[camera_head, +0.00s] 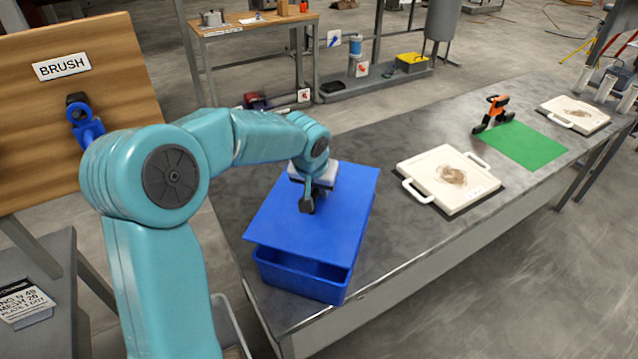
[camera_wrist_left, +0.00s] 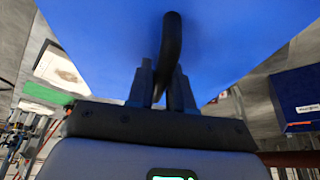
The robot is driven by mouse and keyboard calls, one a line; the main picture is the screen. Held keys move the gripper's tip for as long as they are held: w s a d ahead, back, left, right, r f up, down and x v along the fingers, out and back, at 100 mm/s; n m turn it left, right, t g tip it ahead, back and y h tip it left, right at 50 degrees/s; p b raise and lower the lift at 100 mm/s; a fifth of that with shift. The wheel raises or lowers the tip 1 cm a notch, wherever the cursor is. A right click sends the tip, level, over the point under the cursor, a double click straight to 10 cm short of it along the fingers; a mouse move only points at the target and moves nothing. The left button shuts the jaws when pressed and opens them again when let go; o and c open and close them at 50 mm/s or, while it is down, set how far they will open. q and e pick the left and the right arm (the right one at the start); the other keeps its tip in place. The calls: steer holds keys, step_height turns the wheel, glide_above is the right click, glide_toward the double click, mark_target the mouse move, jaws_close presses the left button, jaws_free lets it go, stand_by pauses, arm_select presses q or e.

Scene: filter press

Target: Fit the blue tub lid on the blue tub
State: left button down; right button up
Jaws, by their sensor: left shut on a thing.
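The blue tub lid (camera_head: 335,215) is a flat blue sheet above the blue tub (camera_head: 300,278) at the near left end of the bench. At the near side a dark gap shows between the lid and the tub rim, so the lid is not down on it there. The far side of the tub is hidden. My left gripper (camera_head: 308,203) is over the lid. In the left wrist view its fingers (camera_wrist_left: 162,82) are shut on the lid's black handle (camera_wrist_left: 173,45), with the blue lid (camera_wrist_left: 90,30) filling the top. My right gripper is not in view.
Right of the lid on the grey bench (camera_head: 390,255) lie a white plate (camera_head: 447,178) with a brown stain, a green mat (camera_head: 522,145), an orange-black tool (camera_head: 493,115) and another white plate (camera_head: 573,115). A wooden BRUSH board (camera_head: 110,110) stands left. Bare bench separates lid and plate.

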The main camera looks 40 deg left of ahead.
mark_target(319, 201)
arm_select(q)
steer(key=shift+d+f+b, duration=0.25)
steer(key=shift+f+b, duration=0.05)
steer(key=shift+f, duration=0.25)
steer(key=shift+a+f+b, duration=0.15)
steer(key=shift+f+b, duration=0.4)
steer(key=shift+f, duration=0.35)
steer(key=shift+f+b, duration=0.55)
steer(key=shift+f, duration=0.25)
steer(key=shift+f+b, duration=0.45)
steer(key=shift+f, duration=0.4)
steer(key=shift+f+b, duration=0.4)
steer(key=shift+b, duration=0.2)
steer(key=c, duration=0.9)
jaws_free()
steer(key=v, duration=1.6)
steer(key=shift+s+r, duration=0.1)
steer(key=shift+r, duration=0.05)
